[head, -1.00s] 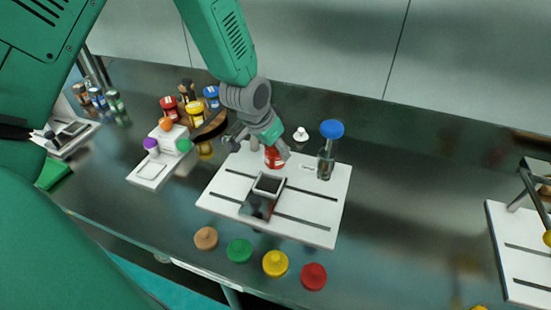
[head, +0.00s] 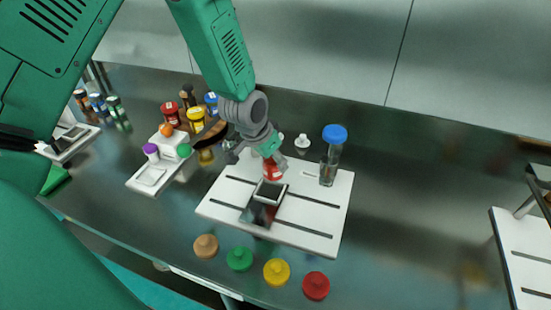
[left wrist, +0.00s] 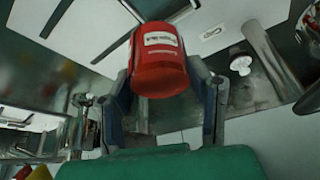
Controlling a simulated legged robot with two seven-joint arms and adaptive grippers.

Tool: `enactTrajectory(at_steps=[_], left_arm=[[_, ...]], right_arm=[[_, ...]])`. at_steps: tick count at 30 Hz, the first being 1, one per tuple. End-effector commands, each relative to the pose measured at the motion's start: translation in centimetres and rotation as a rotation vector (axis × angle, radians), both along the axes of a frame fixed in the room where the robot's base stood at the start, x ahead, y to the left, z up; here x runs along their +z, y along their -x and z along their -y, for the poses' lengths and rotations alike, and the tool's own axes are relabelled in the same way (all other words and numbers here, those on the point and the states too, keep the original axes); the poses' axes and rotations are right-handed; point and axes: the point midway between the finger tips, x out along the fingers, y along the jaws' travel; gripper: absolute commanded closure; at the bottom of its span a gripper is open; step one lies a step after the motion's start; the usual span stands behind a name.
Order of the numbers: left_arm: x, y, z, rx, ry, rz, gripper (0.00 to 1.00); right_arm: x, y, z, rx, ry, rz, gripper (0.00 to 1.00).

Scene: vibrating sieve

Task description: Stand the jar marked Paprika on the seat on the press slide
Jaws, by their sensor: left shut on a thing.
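My left gripper (head: 268,155) is shut on a red jar (head: 272,170). The left wrist view shows the red jar (left wrist: 160,68) between the two fingers, with a white label too small to read surely. The jar is just behind the seat (head: 270,192), a square dark-topped block with a pale rim, on a white slotted board (head: 318,218). Whether the jar touches the board or hangs just above it cannot be told. The jar's upper part is partly hidden by the gripper in the head view. My right gripper is not in view.
A blue-capped clear jar (head: 333,150) stands at the board's back right, near a white knob (head: 302,141). Several coloured knobs line the front, including a green one (head: 239,258). Several jars stand at left by a white block (head: 168,142).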

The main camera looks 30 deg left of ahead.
Motion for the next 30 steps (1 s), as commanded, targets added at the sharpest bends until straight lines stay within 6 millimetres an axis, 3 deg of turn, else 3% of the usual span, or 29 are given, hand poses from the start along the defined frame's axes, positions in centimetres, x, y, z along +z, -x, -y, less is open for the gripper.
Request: enactTrajectory(at_steps=[30], left_arm=[[-3.0,0.1,-0.8,-0.001,-0.001,0.001,0.88]], right_arm=[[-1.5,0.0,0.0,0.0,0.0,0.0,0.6]])
